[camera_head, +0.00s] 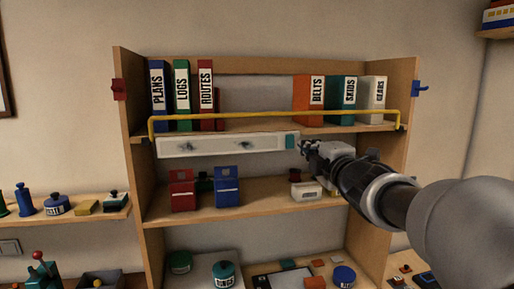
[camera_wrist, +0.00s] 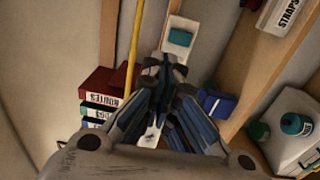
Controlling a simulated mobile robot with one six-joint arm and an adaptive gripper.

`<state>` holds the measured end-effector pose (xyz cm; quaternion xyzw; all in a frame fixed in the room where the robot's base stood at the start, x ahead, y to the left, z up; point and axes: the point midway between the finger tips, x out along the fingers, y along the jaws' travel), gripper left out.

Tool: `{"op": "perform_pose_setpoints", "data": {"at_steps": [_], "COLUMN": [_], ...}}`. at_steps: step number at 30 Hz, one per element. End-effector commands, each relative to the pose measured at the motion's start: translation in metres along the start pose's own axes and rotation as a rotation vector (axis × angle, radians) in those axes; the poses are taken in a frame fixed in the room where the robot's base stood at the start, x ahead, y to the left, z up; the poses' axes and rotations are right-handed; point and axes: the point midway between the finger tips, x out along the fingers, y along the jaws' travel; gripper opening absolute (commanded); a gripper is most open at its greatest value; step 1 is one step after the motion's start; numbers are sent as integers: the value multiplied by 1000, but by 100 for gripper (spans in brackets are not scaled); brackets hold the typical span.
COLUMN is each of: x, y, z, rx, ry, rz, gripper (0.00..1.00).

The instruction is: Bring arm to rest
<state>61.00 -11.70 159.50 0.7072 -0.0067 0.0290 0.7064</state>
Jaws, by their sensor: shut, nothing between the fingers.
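My gripper (camera_head: 308,152) is at the right half of the shelf unit, just right of the white strip (camera_head: 220,145) that runs under the upper shelf. The strip has dark smudges and a teal patch (camera_head: 291,141) at its right end. In the wrist view, my gripper (camera_wrist: 165,68) has its fingertips together with nothing between them. The teal patch also shows there (camera_wrist: 180,38), just beyond the fingertips. Whether the fingers touch the strip cannot be told. My arm comes in from the right and hides part of the shelves.
A yellow rail (camera_head: 275,115) crosses in front of several binders. The middle shelf (camera_head: 262,195) holds a red box (camera_head: 182,190), a blue box (camera_head: 227,187) and a white item (camera_head: 306,191). The side panel (camera_head: 395,150) stands close behind my arm. Tins and trays sit below.

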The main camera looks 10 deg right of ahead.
Motion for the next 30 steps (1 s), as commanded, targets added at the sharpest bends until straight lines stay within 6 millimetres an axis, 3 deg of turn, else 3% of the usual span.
{"op": "perform_pose_setpoints", "data": {"at_steps": [7, 11, 17, 24, 30], "x": [-8, -42, -143, -269, -352], "y": [-8, -44, -152, -272, -334], "z": [0, -2, -22, -72, -112], "rx": [52, 254, 725, 1132, 1318], "ry": [-33, -157, -435, -716, -894], "rz": [-22, -111, -348, -638, -837], "gripper": [0, 0, 0, 0, 0]}}
